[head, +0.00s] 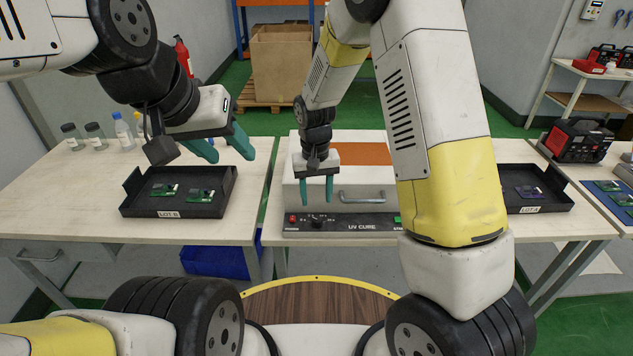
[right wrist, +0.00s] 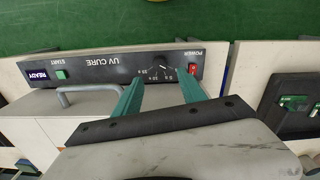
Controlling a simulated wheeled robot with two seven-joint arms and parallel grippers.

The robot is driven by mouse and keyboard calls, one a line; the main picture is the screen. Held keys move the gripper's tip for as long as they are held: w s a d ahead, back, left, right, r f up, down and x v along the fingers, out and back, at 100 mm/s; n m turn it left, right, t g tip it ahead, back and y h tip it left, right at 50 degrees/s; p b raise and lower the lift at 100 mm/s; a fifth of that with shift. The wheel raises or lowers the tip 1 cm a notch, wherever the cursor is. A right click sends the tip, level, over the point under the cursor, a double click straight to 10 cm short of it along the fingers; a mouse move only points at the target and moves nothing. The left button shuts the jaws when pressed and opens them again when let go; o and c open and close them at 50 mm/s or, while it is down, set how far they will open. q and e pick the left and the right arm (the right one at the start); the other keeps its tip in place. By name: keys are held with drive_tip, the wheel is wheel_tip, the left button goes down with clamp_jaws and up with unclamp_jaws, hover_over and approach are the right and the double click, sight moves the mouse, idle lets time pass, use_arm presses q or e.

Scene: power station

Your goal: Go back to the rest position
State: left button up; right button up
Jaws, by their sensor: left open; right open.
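My left gripper (head: 226,147) has teal fingers, open and empty, in the air above and behind the black LOT B tray (head: 170,212). My right gripper (head: 317,190) is open and empty, pointing down in front of the UV cure box (head: 290,190). In the right wrist view, its two teal fingers (right wrist: 162,98) are apart, with the UV CURE panel (right wrist: 105,68) beyond them. The panel has a dial, a lit red power switch (right wrist: 192,69), a green start button (right wrist: 61,74) and a display reading READY (right wrist: 38,76). The box's grey handle (head: 362,196) is free.
Green circuit boards (head: 164,190) lie in the LOT B tray. A black LOT A tray (head: 562,200) with a purple board stands at the right, partly behind my right arm. Bottles (head: 123,131) stand at the back left. A red-black device (head: 577,141) is at the far right.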

drive_tip(key=s+d+r+m+t+y, duration=0.1)
drive_tip(key=s+d+r, duration=0.25)
drive_tip(key=r, duration=0.55)
drive_tip(key=s+d+r+t+y, duration=0.1)
drive_tip(key=s+d+r+t, duration=0.15)
drive_tip(key=d+r, duration=0.45)
drive_tip(key=s+d+r+t, duration=0.2)
drive_tip(key=s+d+r, duration=0.1)
drive_tip(key=s+r, duration=0.7)
drive_tip(key=s, duration=0.4)
drive_tip(key=shift+d+r+t, duration=0.25)
drive_tip(key=shift+d+t, duration=0.1)
drive_tip(key=shift+d, duration=0.05)
